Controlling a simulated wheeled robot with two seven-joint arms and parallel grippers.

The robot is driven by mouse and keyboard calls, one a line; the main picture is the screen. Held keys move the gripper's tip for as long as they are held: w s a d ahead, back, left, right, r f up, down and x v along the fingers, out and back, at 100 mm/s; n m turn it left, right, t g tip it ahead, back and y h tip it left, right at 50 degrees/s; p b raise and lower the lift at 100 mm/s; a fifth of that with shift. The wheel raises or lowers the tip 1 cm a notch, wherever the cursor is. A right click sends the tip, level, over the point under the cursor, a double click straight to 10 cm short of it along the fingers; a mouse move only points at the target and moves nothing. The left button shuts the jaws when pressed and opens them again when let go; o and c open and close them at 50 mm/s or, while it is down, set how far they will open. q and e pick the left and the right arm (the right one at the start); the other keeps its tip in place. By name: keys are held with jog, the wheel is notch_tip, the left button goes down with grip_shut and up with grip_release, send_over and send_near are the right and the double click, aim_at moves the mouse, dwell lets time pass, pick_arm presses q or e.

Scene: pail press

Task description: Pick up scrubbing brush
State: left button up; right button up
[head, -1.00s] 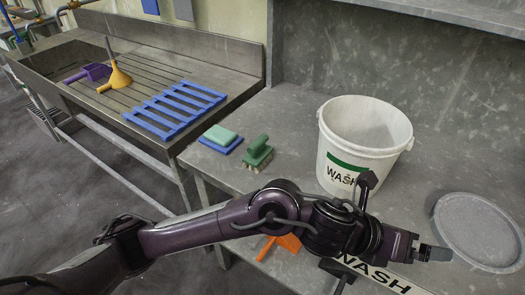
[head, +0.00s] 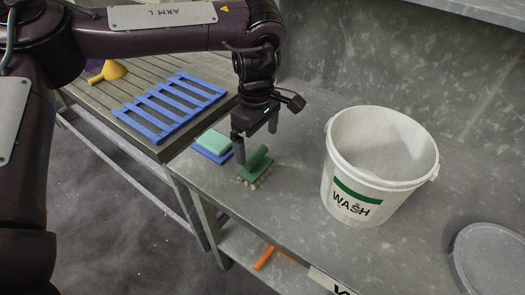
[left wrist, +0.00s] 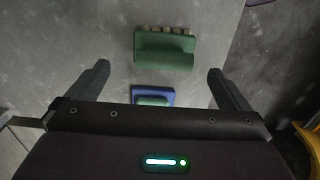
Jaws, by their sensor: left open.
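The green scrubbing brush (head: 256,165) sits on the grey table, its pale bristles down and its green handle on top. In the left wrist view the brush (left wrist: 165,50) lies ahead of the fingertips, between their lines. My left gripper (head: 256,146) points down just above and behind the brush, its fingers apart; the near finger overlaps the brush's left side in the head view. In the left wrist view my left gripper (left wrist: 160,72) is open with nothing between its fingers. I cannot tell whether a finger touches the brush. My right gripper is not seen.
Green and blue sponges (head: 213,145) lie left of the brush. A white pail marked WASH (head: 355,195) stands to the right, and a round grey lid (head: 490,258) lies farther right. A blue rack (head: 170,107) lies on the sink drainer. An orange thing (head: 266,257) shows below the table.

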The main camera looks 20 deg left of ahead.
pick_arm(q)
jog(key=shift+w+a+f, duration=0.1)
jog(key=shift+w+a, duration=0.2)
jog(key=shift+w, duration=0.1)
jog(key=shift+s+f, duration=0.2)
jog(key=shift+f, duration=0.1)
jog(key=shift+s+f, duration=0.6)
jog(key=shift+f, duration=0.1)
notch_tip(320, 180, down, 3)
jog(key=shift+d+r+p, duration=0.1)
jog(key=shift+p, duration=0.4)
jog(key=shift+w+f, duration=0.2)
jog(key=shift+f, duration=0.65)
jog(key=shift+s, duration=0.1)
jog(key=c, duration=0.7)
jog(key=shift+c, duration=1)
notch_tip(320, 180, up, 12)
jog(key=shift+f, duration=0.25)
notch_tip(320, 180, up, 8)
jog(key=r+p, duration=0.1)
jog(key=p, duration=0.1)
send_over(255, 154)
jog(key=shift+f, duration=0.25)
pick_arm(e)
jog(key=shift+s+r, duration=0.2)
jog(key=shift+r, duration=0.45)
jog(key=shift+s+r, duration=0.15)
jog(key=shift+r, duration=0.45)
